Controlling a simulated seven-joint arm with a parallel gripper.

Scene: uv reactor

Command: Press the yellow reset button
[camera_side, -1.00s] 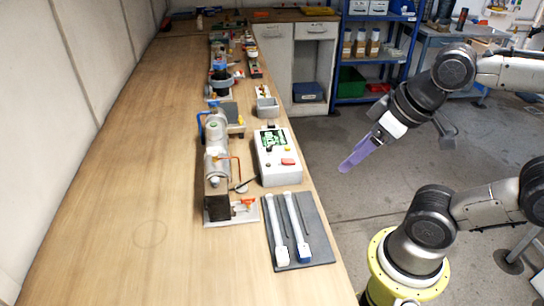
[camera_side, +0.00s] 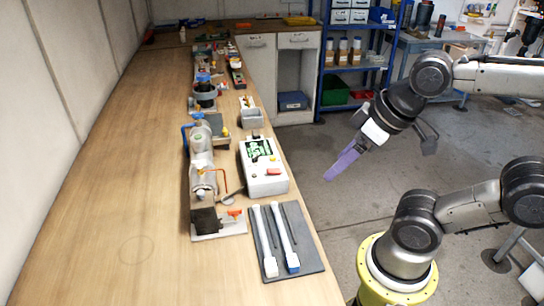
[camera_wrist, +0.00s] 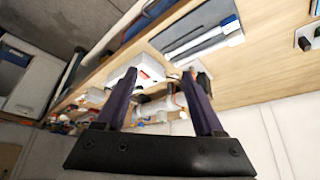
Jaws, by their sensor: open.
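The white control box (camera_side: 265,181) stands on the wooden bench in the side view. Its top has a green display (camera_side: 258,148), a red button (camera_side: 274,171) and small knobs. A tiny yellow spot (camera_side: 273,158) beside the display looks like the yellow button, but it is too small to be sure. My gripper (camera_side: 332,174) has purple fingers and is empty, in the air right of the box, past the bench edge. In the wrist view my gripper (camera_wrist: 158,76) is open, and the box (camera_wrist: 124,75) shows beyond and between the fingers, its yellow button not distinguishable.
A grey bin (camera_side: 251,118) is behind. The bench's left side is clear.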

